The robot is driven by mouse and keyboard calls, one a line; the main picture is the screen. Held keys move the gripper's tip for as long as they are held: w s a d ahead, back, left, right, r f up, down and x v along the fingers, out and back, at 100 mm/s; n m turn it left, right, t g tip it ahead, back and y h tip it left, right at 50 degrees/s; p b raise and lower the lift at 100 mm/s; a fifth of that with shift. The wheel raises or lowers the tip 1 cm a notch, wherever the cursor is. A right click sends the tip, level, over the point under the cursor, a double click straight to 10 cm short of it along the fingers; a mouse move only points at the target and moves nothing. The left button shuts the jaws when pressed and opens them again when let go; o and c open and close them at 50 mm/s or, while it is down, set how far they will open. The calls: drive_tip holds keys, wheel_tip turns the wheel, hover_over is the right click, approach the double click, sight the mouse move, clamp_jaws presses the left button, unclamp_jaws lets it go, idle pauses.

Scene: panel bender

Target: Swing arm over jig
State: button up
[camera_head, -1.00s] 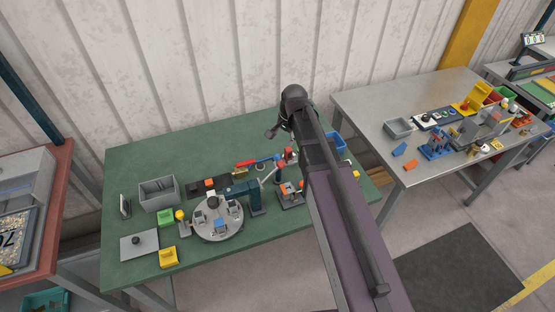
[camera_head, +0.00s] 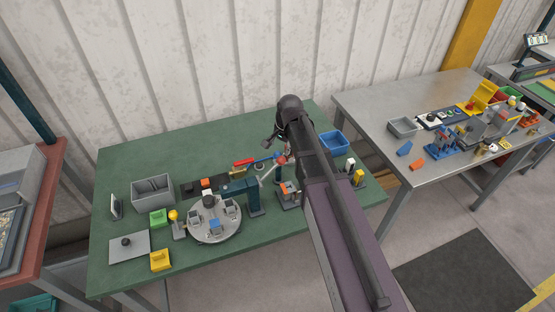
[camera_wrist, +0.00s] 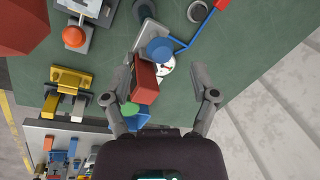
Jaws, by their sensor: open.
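My gripper (camera_wrist: 162,74) is open, its two fingers spread apart over the workbench. In the head view my gripper (camera_head: 268,143) hangs over the back right part of the green table. Between and below the fingers in the wrist view are a red block (camera_wrist: 144,86), a blue round knob (camera_wrist: 160,49) and a white dial (camera_wrist: 166,69). A thin blue bent arm (camera_wrist: 198,30) runs from near the knob toward the upper right. I cannot tell whether a finger touches the red block. Which piece is the jig is unclear, and my arm hides part of this area.
The green table (camera_head: 140,165) also carries a round grey turntable (camera_head: 215,231), a dark teal press (camera_head: 254,197), a grey bin (camera_head: 153,191) and a blue bin (camera_head: 334,142). An orange-knobbed fixture (camera_wrist: 76,38) stands beside the gripper. The table's back left is clear.

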sight(279, 152)
drive_tip(key=shift+w+a+f+b, duration=0.15)
drive_tip(key=shift+a+f+b, duration=0.05)
drive_tip(key=shift+f+b, duration=0.95)
drive_tip(key=shift+w+a+f+b, duration=0.15)
drive_tip(key=shift+f+b, duration=0.75)
drive_tip(key=shift+f, duration=0.3)
clamp_jaws()
